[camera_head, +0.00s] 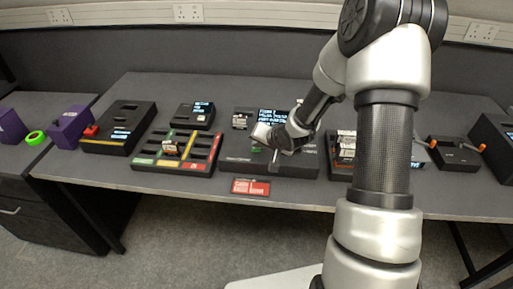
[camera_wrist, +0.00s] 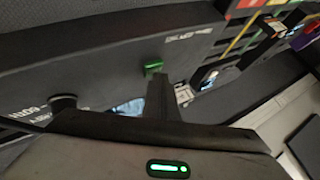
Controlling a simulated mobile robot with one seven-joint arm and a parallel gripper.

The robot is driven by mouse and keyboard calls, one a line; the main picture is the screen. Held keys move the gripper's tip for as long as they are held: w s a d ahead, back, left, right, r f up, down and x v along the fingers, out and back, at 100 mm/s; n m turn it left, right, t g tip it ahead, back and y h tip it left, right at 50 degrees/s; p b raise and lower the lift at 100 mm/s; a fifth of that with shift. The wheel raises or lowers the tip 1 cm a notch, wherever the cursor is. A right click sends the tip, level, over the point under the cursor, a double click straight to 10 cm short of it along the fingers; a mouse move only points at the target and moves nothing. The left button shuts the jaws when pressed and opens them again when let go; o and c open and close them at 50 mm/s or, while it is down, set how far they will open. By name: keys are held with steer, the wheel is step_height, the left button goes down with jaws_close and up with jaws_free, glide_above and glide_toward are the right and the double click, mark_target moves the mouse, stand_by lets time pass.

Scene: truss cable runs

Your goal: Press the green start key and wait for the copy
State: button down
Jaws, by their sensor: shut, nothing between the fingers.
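The green start key (camera_wrist: 153,66) is on the dark top of the copy machine (camera_head: 292,169) in the middle of the bench. My gripper (camera_wrist: 158,80) is shut and empty, with its fingertips at the near edge of the green key. I cannot tell whether they touch it or press it down. In the head view the green key (camera_head: 256,150) shows just left of my gripper (camera_head: 274,154). A lit screen (camera_head: 280,116) with text stands at the back of the machine. A dark round knob (camera_wrist: 62,102) is on the panel at the left of the wrist view.
A tray with coloured slots (camera_head: 178,152) stands left of the machine. A red label card (camera_head: 251,187) lies at the bench's front edge. A black box with a red part (camera_head: 118,127) is further left. A device with orange ends (camera_head: 454,153) is at the right, beyond my arm.

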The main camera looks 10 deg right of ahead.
mark_target(258, 150)
stand_by(0.4)
steer(key=shift+r+p, duration=0.85)
steer(key=shift+r, duration=0.1)
step_height(258, 150, up, 5)
steer(key=p, duration=0.4)
stand_by(0.4)
